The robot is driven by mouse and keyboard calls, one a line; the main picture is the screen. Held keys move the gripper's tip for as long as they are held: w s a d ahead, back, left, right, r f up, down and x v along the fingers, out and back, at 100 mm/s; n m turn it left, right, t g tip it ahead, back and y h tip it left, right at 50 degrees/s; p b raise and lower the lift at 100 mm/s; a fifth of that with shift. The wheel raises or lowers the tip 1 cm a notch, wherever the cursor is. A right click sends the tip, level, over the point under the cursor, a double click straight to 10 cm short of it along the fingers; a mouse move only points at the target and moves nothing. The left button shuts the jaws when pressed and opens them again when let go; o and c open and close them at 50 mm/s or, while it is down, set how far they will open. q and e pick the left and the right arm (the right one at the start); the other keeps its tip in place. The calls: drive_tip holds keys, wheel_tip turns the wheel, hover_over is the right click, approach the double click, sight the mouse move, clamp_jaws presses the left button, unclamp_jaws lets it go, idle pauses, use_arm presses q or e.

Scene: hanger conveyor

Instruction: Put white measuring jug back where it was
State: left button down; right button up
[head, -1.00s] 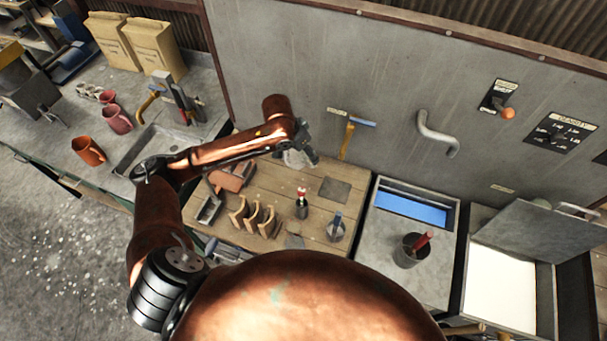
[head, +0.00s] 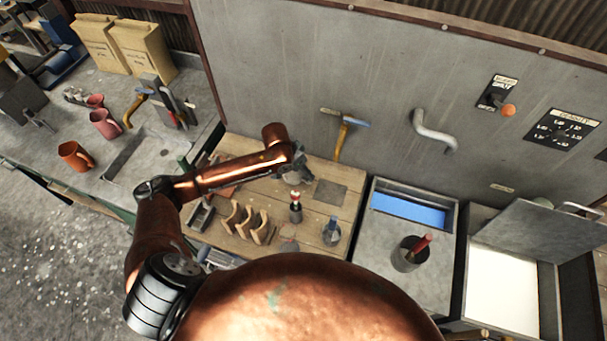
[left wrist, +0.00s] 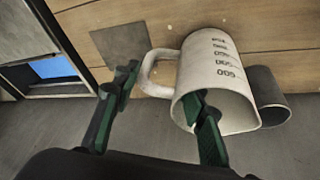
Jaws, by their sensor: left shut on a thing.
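The white measuring jug (left wrist: 215,85) with dark graduation marks lies tilted in the left wrist view, its mouth toward the camera and its handle to the left. My left gripper (left wrist: 160,110) is shut on the jug, with one finger inside the mouth and the other outside, beyond the handle. In the head view my left gripper (head: 302,170) is over the wooden bench top (head: 318,225). Only a pale bit of the jug (head: 291,178) shows there below my arm; the rest is hidden. My right gripper is not in view.
A dark square plate (head: 330,193) lies beside the gripper. Curved wooden pieces (head: 245,222), a small pot with a red-topped tool (head: 295,212) and a jar (head: 332,232) stand nearer. A wall (head: 300,75) rises behind. A grey cylinder (left wrist: 267,95) is beside the jug.

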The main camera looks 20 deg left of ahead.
use_arm(q)
drive_tip(key=shift+f, duration=1.2)
drive_tip(key=c, duration=1.2)
unclamp_jaws()
drive_tip(key=v, duration=1.2)
